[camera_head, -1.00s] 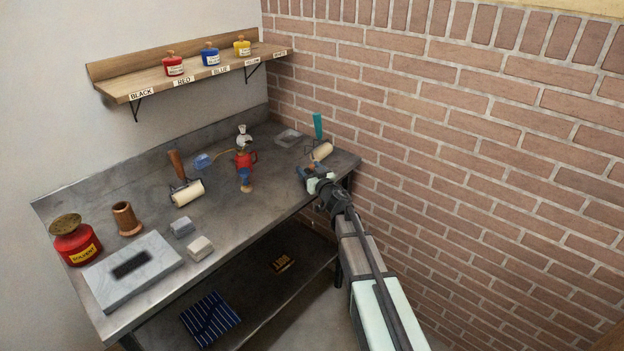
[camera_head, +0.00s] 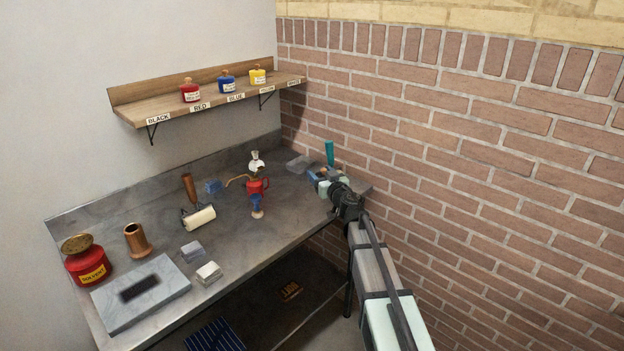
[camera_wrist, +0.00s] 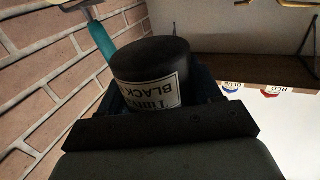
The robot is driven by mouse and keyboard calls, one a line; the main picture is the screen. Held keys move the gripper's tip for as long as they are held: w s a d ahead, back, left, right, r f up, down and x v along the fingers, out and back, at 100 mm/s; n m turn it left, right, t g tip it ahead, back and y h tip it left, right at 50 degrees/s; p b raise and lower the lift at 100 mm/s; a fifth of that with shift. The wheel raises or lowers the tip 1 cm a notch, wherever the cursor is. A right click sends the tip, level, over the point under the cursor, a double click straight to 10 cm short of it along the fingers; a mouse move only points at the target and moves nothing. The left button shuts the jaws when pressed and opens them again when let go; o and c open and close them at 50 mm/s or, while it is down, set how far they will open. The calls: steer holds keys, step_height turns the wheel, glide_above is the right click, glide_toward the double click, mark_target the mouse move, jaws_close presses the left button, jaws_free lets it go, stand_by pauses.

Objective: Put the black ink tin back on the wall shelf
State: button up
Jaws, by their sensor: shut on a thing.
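The black ink tin (camera_wrist: 150,62) fills the middle of the wrist view, with a label reading BLACK upside down. My gripper (camera_head: 318,177) is shut on it, over the right end of the bench; in the head view the tin is mostly hidden by the gripper. The wall shelf (camera_head: 165,107) is at the upper left, with labels along its front edge. Its BLACK place (camera_head: 158,119) at the left end is bare. A red tin (camera_head: 190,92), a blue tin (camera_head: 227,80) and a yellow tin (camera_head: 258,75) stand on it.
A teal handle (camera_head: 329,152) rises behind my gripper. The brick wall is close on the right.

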steer(key=shift+r, duration=0.4)
steer(key=s+a+r+n+g+y, duration=0.1)
steer(key=a+r+y, duration=0.1)
steer(key=a+r, duration=0.5)
steer(key=s+a+r+n+g+y, duration=0.1)
steer(key=s+a+r, duration=0.15)
steer(key=a, duration=0.85)
steer(key=w+a+r+n+g+y, duration=0.2)
steer(key=a+r+n+g+y, duration=0.1)
steer(key=a+r, duration=1.3)
steer(key=w+a+r+n+g+y, duration=0.2)
steer(key=a+r+n+g+y, duration=0.1)
steer(key=a+r, duration=1.3)
steer(key=shift+n+g+y, duration=0.3)
steer(key=shift+n+g, duration=0.1)
steer(key=shift+g, duration=0.4)
steer(key=shift+s+a+f, duration=0.25)
steer(key=shift+a+f, duration=0.2)
steer(key=shift+f, duration=1.9)
steer(key=shift+s+a+f, duration=0.2)
steer(key=shift+a+f, duration=0.25)
steer(key=shift+f, duration=1.95)
steer(key=shift+s+a+f, duration=0.25)
steer(key=shift+a+f, duration=0.2)
steer(key=shift+f, duration=1.9)
steer(key=shift+f, duration=0.1)
